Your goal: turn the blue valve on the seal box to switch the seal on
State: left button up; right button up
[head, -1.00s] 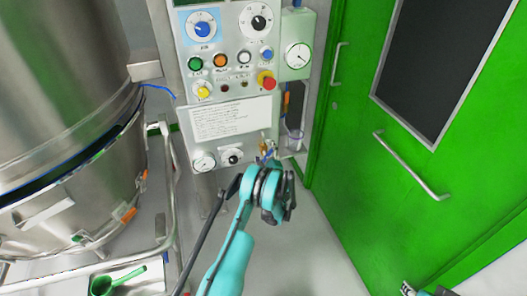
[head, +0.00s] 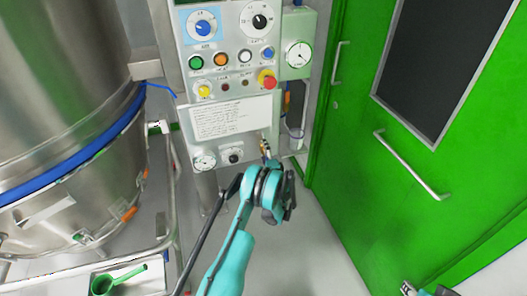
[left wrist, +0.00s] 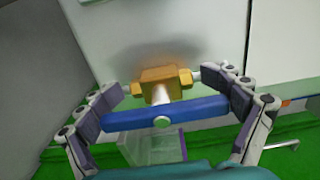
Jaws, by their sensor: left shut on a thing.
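The blue valve handle (left wrist: 165,116) is a bar across an orange-yellow valve body (left wrist: 162,82) in the left wrist view. It lies level across that picture, in front of a pale box face (left wrist: 160,25). My left gripper (left wrist: 168,108) has its finger pads at the two ends of the bar and is shut on it. In the head view my left gripper (head: 268,180) is just below the brass-coloured valve fitting (head: 264,146) and largely hides the handle. A bit of my right gripper (head: 412,289) shows at the bottom edge; its jaws cannot be made out.
The control panel (head: 232,117) carries knobs, buttons and gauges. A small gauge box (head: 298,50) is at its right. A steel vessel (head: 60,90) with a blue band (head: 75,160) stands left. A green scoop (head: 120,279) lies low left. A green door (head: 365,170) closes the right side.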

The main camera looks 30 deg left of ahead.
dwell(0.4)
pick_arm(q)
jog(key=o, duration=0.9)
jog(key=shift+s+d, duration=0.1)
jog(key=shift+v, duration=3.6)
